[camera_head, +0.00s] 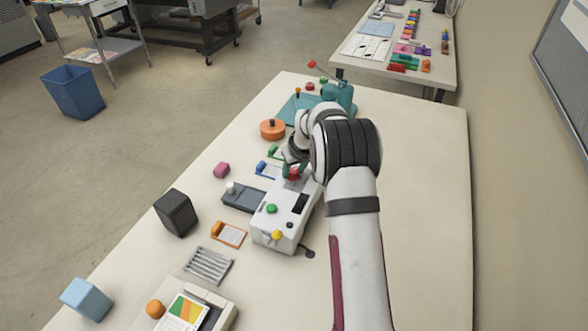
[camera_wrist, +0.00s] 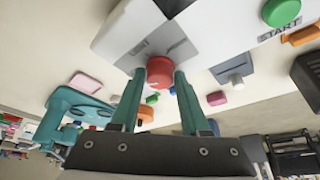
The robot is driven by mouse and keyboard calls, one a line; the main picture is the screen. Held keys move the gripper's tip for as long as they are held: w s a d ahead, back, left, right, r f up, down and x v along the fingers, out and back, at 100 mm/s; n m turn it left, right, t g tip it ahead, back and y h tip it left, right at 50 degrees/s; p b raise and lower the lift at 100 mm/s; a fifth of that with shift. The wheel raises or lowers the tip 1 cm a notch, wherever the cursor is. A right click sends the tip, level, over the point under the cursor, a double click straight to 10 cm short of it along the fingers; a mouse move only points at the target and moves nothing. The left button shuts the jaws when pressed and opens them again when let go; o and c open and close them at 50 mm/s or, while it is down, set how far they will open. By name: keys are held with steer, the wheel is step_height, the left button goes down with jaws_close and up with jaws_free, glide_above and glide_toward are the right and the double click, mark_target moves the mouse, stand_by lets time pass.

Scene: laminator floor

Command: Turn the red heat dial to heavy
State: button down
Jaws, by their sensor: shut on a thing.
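The red heat dial (camera_wrist: 160,71) sits on the white laminator (camera_wrist: 124,36), near one end of its top, and shows between my two green fingers in the wrist view. My gripper (camera_wrist: 159,77) is shut on the dial, one finger on each side. In the head view my gripper (camera_head: 293,169) is at the far end of the laminator (camera_head: 268,226), and a little of the red dial (camera_head: 294,174) shows there. The dial's pointer and any heavy marking cannot be made out.
The laminator also carries a green start button (camera_head: 271,208) and a yellow knob (camera_head: 277,234). A grey device (camera_head: 242,197), a dark box (camera_head: 176,212) and an orange round thing (camera_head: 272,129) stand to its left and behind. The table's right side (camera_head: 430,210) is clear.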

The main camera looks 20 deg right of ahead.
steer(key=shift+m, duration=0.3)
steer(key=m+h, duration=0.1)
steer(key=m, duration=0.1)
steer(key=m+h, duration=0.1)
steer(key=m, duration=0.1)
steer(key=shift+a+m, duration=0.2)
steer(key=shift+m, duration=0.2)
steer(key=m+g, duration=0.1)
steer(key=m, duration=0.1)
steer(key=m+h, duration=0.1)
steer(key=m, duration=0.2)
steer(key=shift+w+a+g+h, duration=0.1)
steer(key=shift+w+g+h, duration=0.05)
steer(key=shift+g+h, duration=0.2)
steer(key=m+g, duration=0.1)
steer(key=m, duration=0.2)
steer(key=m+g, duration=0.1)
steer(key=m, duration=0.1)
steer(key=shift+w+m+h, duration=0.15)
steer(key=shift+m+h, duration=0.2)
steer(key=shift+m, duration=0.05)
steer(key=m, duration=0.1)
steer(key=m+g, duration=0.1)
steer(key=m, duration=0.1)
steer(key=shift+w+m+g, duration=0.2)
steer(key=shift+m+g, duration=0.05)
steer(key=shift+m, duration=0.35)
steer(key=shift+s, duration=0.1)
steer(key=shift+c, duration=2)
jaws_free()
